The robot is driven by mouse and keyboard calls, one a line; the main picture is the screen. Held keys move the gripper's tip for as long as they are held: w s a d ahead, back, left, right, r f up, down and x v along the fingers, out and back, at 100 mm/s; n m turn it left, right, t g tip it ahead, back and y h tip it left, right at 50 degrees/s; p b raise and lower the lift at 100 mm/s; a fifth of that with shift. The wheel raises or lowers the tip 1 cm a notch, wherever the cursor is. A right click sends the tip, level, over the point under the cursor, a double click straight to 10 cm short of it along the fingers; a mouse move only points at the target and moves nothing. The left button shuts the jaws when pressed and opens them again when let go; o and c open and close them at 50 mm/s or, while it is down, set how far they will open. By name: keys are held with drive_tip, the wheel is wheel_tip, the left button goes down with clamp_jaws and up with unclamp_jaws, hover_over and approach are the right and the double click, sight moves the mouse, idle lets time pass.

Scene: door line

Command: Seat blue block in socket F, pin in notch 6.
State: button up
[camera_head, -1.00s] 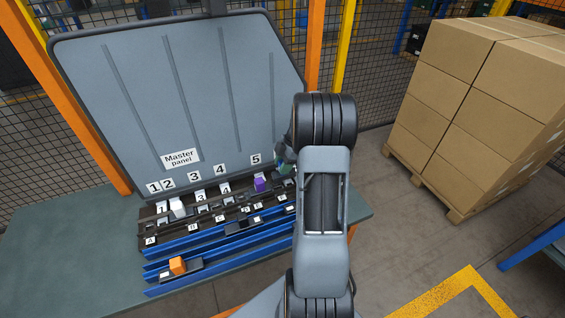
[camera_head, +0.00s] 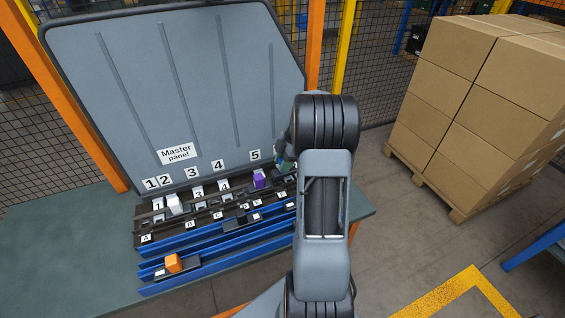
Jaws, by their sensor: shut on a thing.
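My gripper (camera_head: 284,160) is at the right end of the master panel's rows, partly hidden behind my arm. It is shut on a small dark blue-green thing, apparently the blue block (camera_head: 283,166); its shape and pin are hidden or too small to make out. No other blue block shows. The lettered row runs along the panel's front, with A (camera_head: 146,238) at the left. A plate (camera_head: 291,206) at the right end sits where F would be, but I cannot read it. Notch 6 is not readable; my arm covers that end.
A white block (camera_head: 174,203) and a purple block (camera_head: 259,179) stand in the rows. An orange block (camera_head: 173,263) sits on the blue front rail (camera_head: 212,267). The upright grey panel (camera_head: 180,80) rises behind. Stacked cartons (camera_head: 470,100) stand on the right; floor between is clear.

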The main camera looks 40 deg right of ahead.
drive_tip(key=shift+f+b, duration=1.4)
drive_tip(key=shift+f, duration=0.55)
drive_tip(key=o, duration=1.2)
drive_tip(key=shift+c, duration=0.2)
drive_tip(key=v, duration=1.3)
drive_tip(key=shift+d+r+b, duration=0.15)
drive_tip(key=shift+r+b, duration=0.15)
drive_tip(key=shift+r, duration=0.05)
